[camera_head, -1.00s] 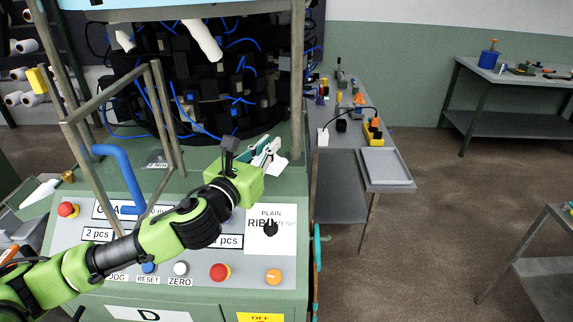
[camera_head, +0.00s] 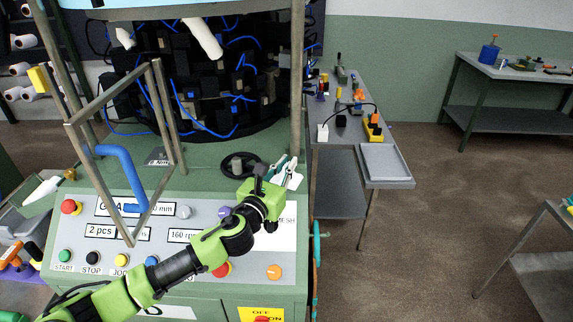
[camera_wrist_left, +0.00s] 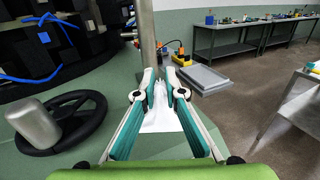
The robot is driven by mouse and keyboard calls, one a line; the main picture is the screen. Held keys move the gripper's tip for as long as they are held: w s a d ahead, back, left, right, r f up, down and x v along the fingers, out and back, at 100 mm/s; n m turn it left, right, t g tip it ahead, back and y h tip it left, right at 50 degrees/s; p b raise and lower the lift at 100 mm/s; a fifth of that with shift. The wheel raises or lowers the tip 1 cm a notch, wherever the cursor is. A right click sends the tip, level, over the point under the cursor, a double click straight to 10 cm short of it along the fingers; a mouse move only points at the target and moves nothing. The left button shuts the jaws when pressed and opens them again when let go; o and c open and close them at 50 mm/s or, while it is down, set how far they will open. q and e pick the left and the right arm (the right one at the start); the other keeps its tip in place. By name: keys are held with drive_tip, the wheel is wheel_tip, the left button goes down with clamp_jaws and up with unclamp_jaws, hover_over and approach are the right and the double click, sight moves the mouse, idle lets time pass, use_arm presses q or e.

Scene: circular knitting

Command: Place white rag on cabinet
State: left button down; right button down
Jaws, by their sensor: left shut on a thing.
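My left gripper (camera_wrist_left: 164,100) has its teal-edged fingers closed on the white rag (camera_wrist_left: 161,119), which shows as a pale folded piece between them in the left wrist view. In the head view the left gripper (camera_head: 285,173) is at the right end of the green machine cabinet (camera_head: 210,182), over its top edge. The rag (camera_head: 293,181) shows there as a small white patch at the fingertips. I cannot tell whether the rag touches the cabinet top. My right gripper is not in view.
A black handwheel (camera_wrist_left: 62,123) lies on the cabinet top beside the gripper. A metal post (camera_head: 297,80) rises close behind it. A grey tray (camera_head: 385,163) sits on the side table to the right. The sloped panel holds buttons, including an orange one (camera_head: 274,272).

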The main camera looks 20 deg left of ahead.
use_arm(q)
drive_tip(key=c, duration=2.1)
unclamp_jaws()
drive_tip(key=shift+f, duration=0.1)
drive_tip(key=shift+r, duration=0.2)
drive_tip(key=shift+s+f, duration=0.15)
drive_tip(key=shift+s, duration=0.1)
drive_tip(key=s+b, duration=0.1)
drive_tip(key=s, duration=0.2)
drive_tip(key=s+a, duration=0.1)
drive_tip(key=s, duration=0.3)
drive_tip(key=s+b, duration=0.1)
drive_tip(key=s, duration=0.2)
drive_tip(key=shift+s+a+b, duration=0.15)
drive_tip(key=shift+s+b, duration=0.05)
drive_tip(key=shift+b, duration=0.15)
drive_tip(key=shift+s, duration=0.5)
